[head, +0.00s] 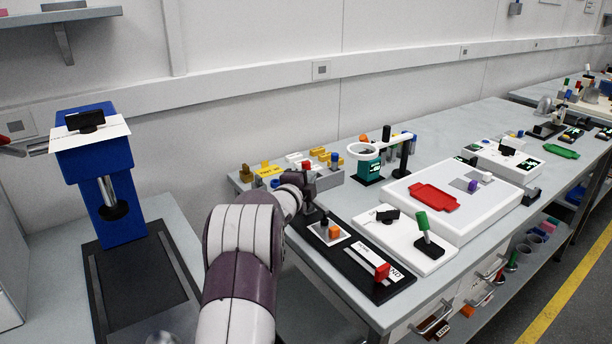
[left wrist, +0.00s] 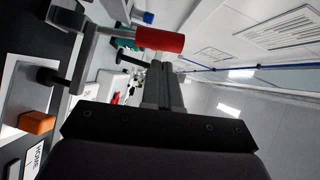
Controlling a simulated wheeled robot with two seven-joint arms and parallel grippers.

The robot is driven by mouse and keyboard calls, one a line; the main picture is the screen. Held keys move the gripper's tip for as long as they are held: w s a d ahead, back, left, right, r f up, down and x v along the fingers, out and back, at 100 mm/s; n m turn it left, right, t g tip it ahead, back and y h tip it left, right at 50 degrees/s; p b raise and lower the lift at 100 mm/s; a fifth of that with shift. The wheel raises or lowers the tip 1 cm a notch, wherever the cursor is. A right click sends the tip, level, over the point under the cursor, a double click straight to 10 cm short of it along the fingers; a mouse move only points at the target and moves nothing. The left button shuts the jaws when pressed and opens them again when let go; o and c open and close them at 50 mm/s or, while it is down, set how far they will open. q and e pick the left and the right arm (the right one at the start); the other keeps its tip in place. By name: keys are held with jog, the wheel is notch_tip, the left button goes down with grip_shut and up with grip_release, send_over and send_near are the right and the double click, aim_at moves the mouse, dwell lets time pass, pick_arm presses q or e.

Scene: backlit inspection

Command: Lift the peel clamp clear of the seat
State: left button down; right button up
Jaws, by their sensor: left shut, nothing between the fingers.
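My left gripper (head: 308,205) is at the rear left end of a black board (head: 352,264), partly hidden by its own wrist. In the left wrist view its two grey fingers (left wrist: 164,80) are closed together and empty. Close to their tips is a red cylinder (left wrist: 160,39) on a grey bar; I cannot tell whether they touch. No part is clearly labelled as the peel clamp. The board carries a light pad with a black knob (head: 324,221) and an orange block (head: 334,232); the orange block also shows in the left wrist view (left wrist: 37,122). My right gripper is not in view.
A white board with a black clip (head: 388,213) and a green handle (head: 422,221) lies right of the black board. Behind it is a white panel with a red tray (head: 435,198). A ring stand (head: 367,150) stands behind. A blue machine (head: 110,190) stands left.

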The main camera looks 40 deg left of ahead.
pick_arm(q)
jog(key=shift+w+a+f, duration=0.15)
jog(key=shift+w+a, duration=0.2)
jog(key=shift+a, duration=0.2)
